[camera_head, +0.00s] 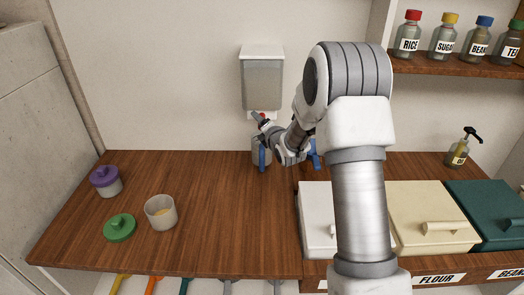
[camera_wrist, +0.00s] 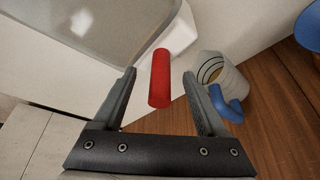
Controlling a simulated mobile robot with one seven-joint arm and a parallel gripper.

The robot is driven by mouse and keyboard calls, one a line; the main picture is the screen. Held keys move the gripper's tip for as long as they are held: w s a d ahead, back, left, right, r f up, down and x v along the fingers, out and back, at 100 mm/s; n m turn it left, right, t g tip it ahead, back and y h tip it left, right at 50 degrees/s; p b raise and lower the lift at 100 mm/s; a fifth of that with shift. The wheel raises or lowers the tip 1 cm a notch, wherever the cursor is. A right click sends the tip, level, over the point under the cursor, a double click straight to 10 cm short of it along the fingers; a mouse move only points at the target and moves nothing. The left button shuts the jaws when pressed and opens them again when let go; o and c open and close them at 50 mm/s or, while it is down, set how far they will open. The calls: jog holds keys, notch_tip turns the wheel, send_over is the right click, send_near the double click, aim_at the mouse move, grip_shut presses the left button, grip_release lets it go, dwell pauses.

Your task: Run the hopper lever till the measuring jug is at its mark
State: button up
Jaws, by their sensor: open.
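The hopper (camera_head: 262,82), a grey see-through box with a white lid, hangs on the back wall; its corner (camera_wrist: 90,25) fills the upper left of the wrist view. Its red lever (camera_wrist: 159,85) stands between the two fingers of my gripper (camera_wrist: 159,74). The fingers are open, with a gap visible on each side of the lever. In the head view my gripper (camera_head: 260,124) is just below the hopper. The measuring jug (camera_head: 261,153), pale with a blue handle, stands under the hopper. In the wrist view the jug (camera_wrist: 228,75) shows dark rings; its fill level is unclear.
On the left of the counter (camera_head: 230,225) are a purple-lidded jar (camera_head: 106,180), a green lid (camera_head: 120,228) and an open jar (camera_head: 161,212). Lidded bins, one cream (camera_head: 430,215), stand at right. A pump bottle (camera_head: 460,150) is behind them. Labelled jars line a shelf (camera_head: 450,65).

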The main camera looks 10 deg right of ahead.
jog(key=a+b+v, duration=0.1)
jog(key=b+v, duration=0.2)
jog(key=v, duration=0.4)
jog(key=shift+d, duration=0.45)
jog(key=shift+s, duration=0.1)
